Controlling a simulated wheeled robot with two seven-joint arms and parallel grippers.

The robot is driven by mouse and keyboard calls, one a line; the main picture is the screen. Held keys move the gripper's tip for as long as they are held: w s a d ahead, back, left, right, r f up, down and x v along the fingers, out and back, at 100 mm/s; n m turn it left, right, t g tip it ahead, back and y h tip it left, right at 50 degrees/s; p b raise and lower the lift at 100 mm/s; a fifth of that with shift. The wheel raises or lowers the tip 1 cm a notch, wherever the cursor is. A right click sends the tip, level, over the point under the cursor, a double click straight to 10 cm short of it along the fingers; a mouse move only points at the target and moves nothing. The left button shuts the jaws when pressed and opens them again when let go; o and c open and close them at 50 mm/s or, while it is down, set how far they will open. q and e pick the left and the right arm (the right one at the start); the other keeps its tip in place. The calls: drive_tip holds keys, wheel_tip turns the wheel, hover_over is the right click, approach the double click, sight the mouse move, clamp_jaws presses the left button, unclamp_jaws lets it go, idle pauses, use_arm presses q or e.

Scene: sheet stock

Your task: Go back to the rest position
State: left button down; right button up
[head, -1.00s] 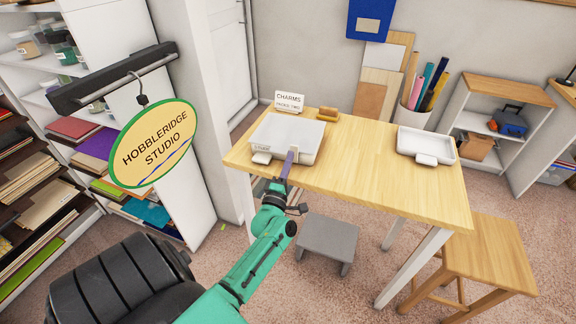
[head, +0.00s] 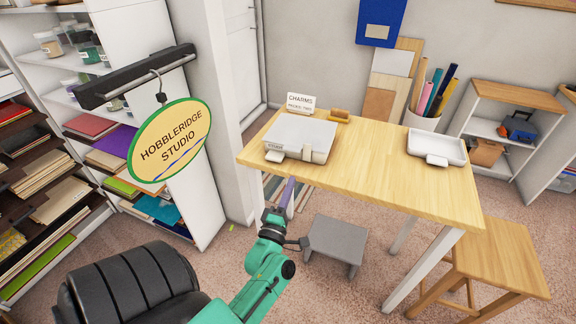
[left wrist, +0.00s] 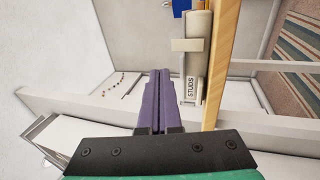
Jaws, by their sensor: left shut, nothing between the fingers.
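My left gripper (head: 288,193) is shut and empty, its purple fingers pressed together. In the head view it is in front of and below the near edge of the wooden table (head: 400,175), apart from the white lidded box (head: 302,135) on the table. In the left wrist view the closed purple fingers (left wrist: 157,100) point past the box labelled STUDS (left wrist: 192,70), which lies to their right. My right gripper is not in view.
A white tray (head: 437,146) sits at the table's right. A CHARMS card (head: 300,103) stands behind the box. A grey step stool (head: 336,242) and a wooden stool (head: 490,262) stand on the floor. A hanging Hobbleridge Studio sign (head: 168,142) and shelves are at the left.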

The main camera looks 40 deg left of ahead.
use_arm(q)
drive_tip(key=s+d+f+m+g+h, duration=0.3)
drive_tip(key=d+f+m, duration=0.15)
drive_tip(key=f, duration=0.65)
drive_tip(key=s+d+f+m+g+h, duration=0.3)
drive_tip(key=f+m, duration=0.2)
drive_tip(key=f, duration=0.6)
drive_tip(key=s+d+f+m+g+h, duration=0.3)
drive_tip(key=d+f+m, duration=0.15)
drive_tip(key=f, duration=0.65)
drive_tip(key=s+a+f+m+g, duration=0.1)
drive_tip(key=s+f+m+g, duration=0.3)
drive_tip(key=s+f, duration=0.3)
drive_tip(key=s+a+f+m+g, duration=0.2)
drive_tip(key=s+f+m+g, duration=0.3)
drive_tip(key=s, duration=1.3)
wheel_tip(320, 180, down, 2)
drive_tip(key=shift+f+m+g+y, duration=0.2)
drive_tip(key=shift+m+g+y, duration=0.1)
drive_tip(key=shift+m, duration=0.7)
